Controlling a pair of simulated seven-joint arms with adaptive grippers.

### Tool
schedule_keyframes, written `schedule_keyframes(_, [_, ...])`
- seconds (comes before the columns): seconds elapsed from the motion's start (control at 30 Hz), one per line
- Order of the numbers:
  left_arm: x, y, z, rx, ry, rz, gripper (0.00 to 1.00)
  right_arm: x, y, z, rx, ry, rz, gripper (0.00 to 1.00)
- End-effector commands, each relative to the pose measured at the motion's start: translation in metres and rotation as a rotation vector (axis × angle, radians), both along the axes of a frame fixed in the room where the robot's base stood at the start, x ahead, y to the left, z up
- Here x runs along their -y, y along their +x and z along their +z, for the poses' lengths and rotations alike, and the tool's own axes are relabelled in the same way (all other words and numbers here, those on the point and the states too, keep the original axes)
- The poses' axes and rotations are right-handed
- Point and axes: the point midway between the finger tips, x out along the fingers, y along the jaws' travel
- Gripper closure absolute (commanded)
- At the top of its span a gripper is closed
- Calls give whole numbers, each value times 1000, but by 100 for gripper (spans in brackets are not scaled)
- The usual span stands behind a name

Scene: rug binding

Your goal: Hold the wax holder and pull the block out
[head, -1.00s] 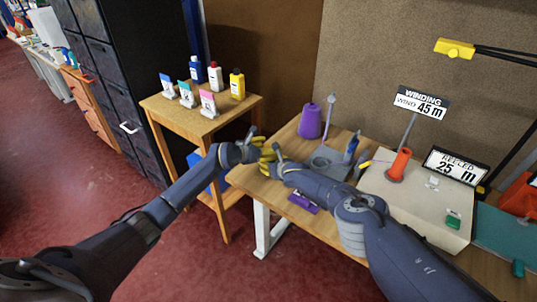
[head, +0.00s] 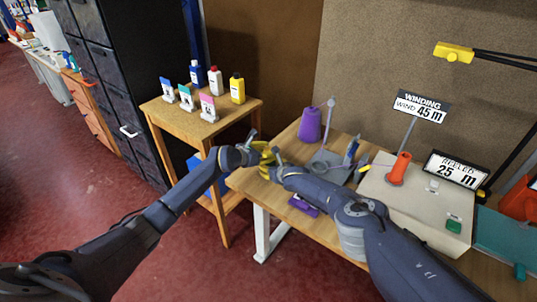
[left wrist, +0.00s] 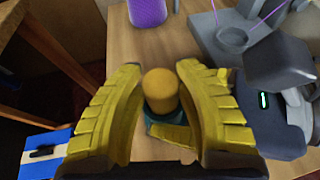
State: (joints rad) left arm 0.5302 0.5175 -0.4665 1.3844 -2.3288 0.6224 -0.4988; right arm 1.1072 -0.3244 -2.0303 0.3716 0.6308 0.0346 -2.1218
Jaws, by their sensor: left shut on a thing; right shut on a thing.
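The yellow wax block (left wrist: 161,88) is a short round-topped cylinder between the fingers of my left gripper (left wrist: 160,100) in the left wrist view. The teal wax holder (left wrist: 152,122) shows just below the block, mostly hidden. My left gripper is shut on the block. My right gripper (left wrist: 175,134) comes in from the right and is shut on the holder, with a yellow finger showing under it. In the head view my left gripper (head: 262,152) and right gripper (head: 268,168) meet above the table's left end; block and holder cannot be made out there.
The wooden table (head: 246,184) holds a purple cone (head: 310,124), a grey stand (head: 328,165), a flat purple item (head: 303,205) and a pale machine (head: 425,208) with an orange cone (head: 399,168). A small side table (head: 185,122) with bottles stands at the left.

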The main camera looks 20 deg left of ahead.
Motion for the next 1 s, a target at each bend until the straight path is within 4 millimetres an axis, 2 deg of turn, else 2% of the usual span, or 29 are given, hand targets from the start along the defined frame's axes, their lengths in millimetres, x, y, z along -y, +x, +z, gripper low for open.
schedule_keyframes(0.4, [0, 1, 66, 6, 1, -1, 96, 0, 0, -1, -1, 0, 0, 68])
schedule_keyframes(0.53, [-1, 1, 81, 4, 1, 0, 96, 0, 0, -1, -1, 0, 0, 68])
schedule_keyframes(0.73, [-1, 1, 95, 3, 1, 1, 96, 0, 0, -1, -1, 0, 0, 68])
schedule_keyframes(1.0, [0, 0, 97, 1, 1, 1, 96, 0, 0, -1, -1, 0, 0, 68])
